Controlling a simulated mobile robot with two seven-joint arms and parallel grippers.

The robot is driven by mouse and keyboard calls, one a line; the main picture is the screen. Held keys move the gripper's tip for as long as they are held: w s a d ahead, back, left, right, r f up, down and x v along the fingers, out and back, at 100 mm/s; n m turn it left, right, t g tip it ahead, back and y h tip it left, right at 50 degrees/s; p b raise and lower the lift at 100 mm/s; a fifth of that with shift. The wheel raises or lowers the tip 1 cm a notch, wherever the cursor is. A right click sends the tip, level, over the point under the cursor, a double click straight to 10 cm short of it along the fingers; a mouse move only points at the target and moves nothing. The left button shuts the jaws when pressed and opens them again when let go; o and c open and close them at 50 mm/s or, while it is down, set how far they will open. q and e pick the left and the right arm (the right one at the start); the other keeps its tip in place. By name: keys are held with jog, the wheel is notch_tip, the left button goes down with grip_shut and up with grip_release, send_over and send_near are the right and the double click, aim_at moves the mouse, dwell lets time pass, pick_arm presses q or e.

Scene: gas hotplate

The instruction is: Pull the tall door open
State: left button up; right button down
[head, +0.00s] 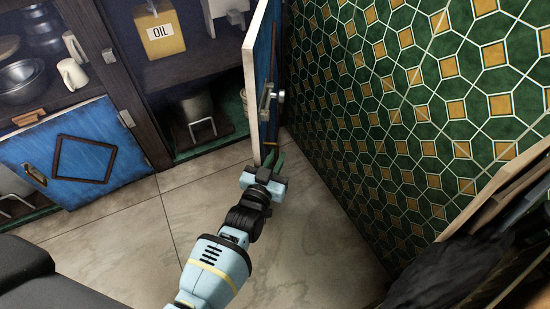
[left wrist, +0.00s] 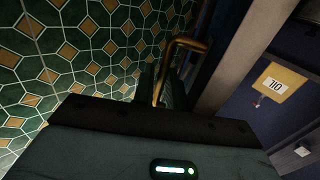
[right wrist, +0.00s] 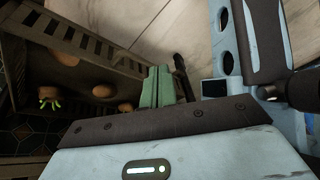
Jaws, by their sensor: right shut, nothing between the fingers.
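The tall blue door (head: 265,60) stands swung out from the cabinet, seen almost edge-on close to the green tiled wall. A metal fitting (head: 269,95) is on it. My left gripper (head: 272,160) is at the lower part of the door. In the left wrist view, a brass handle (left wrist: 189,42) runs down between or just beside the dark green fingers (left wrist: 162,90); whether they grip it is unclear. The pale door edge (left wrist: 240,55) shows beside it. My right gripper (right wrist: 157,88) is shut and empty, away from the door.
The open cabinet holds an oil tin (head: 160,34) and a dark pot (head: 197,110). A lower blue door (head: 85,155) hangs open at left. The tiled wall (head: 400,110) is close to the door's right. A wooden crate (right wrist: 85,45) is near my right gripper. Floor (head: 110,215) is clear.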

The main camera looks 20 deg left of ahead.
pick_arm(q)
jog(key=o, duration=0.3)
jog(key=shift+d+r, duration=0.1)
pick_arm(e)
jog(key=shift+s, duration=0.15)
pick_arm(q)
jog(key=shift+w, duration=0.1)
pick_arm(e)
jog(key=shift+s, duration=0.25)
